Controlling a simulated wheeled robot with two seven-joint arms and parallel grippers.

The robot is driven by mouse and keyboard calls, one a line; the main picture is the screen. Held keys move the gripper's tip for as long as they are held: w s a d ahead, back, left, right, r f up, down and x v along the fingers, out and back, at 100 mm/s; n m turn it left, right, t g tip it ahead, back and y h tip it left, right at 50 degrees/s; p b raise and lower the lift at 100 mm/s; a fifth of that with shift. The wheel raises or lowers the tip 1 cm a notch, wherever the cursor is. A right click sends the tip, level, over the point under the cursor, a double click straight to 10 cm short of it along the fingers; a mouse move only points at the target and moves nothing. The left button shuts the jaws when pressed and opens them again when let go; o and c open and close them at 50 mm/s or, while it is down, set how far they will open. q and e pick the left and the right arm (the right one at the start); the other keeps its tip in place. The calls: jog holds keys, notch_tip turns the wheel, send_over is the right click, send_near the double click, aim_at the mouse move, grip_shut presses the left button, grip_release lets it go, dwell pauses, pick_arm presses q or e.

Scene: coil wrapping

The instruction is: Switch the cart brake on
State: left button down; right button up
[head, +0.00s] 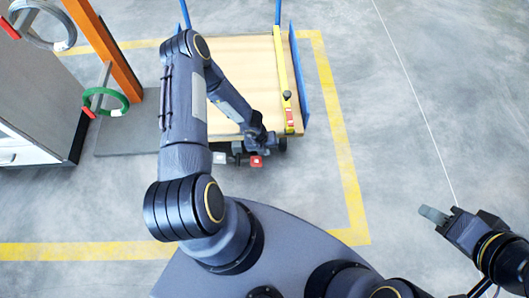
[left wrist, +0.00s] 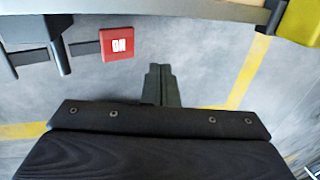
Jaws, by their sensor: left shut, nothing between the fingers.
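The cart (head: 238,58) has a wooden deck between blue side rails. At its near edge, a red pedal (head: 257,161) sticks out low down. In the left wrist view the red pedal (left wrist: 117,43) reads "ON". A pale pedal (head: 219,157) sits to its left in the head view. My left gripper (left wrist: 160,82) is shut and empty, its fingertips just right of the red pedal in the wrist view, apparently apart from it. In the head view my forearm hides part of the cart edge. My right gripper (head: 433,215) is away at the lower right; its finger gap is not clear.
A yellow bar (head: 283,75) runs along the deck's right side. The floor right of the yellow line (head: 345,165) is clear.

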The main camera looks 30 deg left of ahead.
pick_arm(q)
notch_tip(320, 180, up, 6)
jog(key=w+d+p, duration=0.1)
jog(key=d+p, duration=0.1)
dwell(0.5)
